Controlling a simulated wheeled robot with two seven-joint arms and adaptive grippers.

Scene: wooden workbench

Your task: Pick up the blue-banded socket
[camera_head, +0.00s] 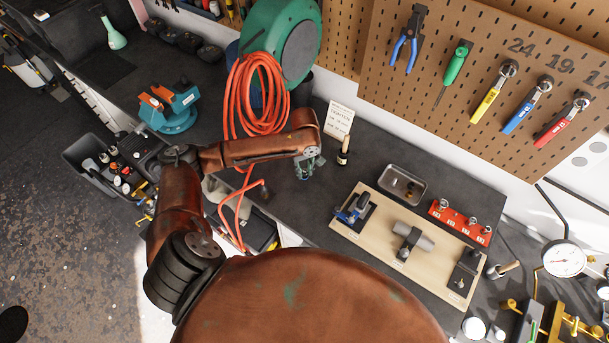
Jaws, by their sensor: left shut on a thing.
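My left gripper (308,166) is above the dark bench mat, to the left of a small dark bottle with a pale top (343,150). It points down and is shut on a small dark, bluish thing at its fingertips, which I take to be the blue-banded socket (303,176). The fingers hide much of it, and its band is too small to make out clearly. My right gripper is not in view.
A red rack (460,222) with several sockets stands right, beside a grey metal tray (402,184) and a pale board (375,235) with fixtures. An orange hose (258,95) hangs behind my left arm. A teal vise (170,108) stands left. Dark mat lies clear between gripper and board.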

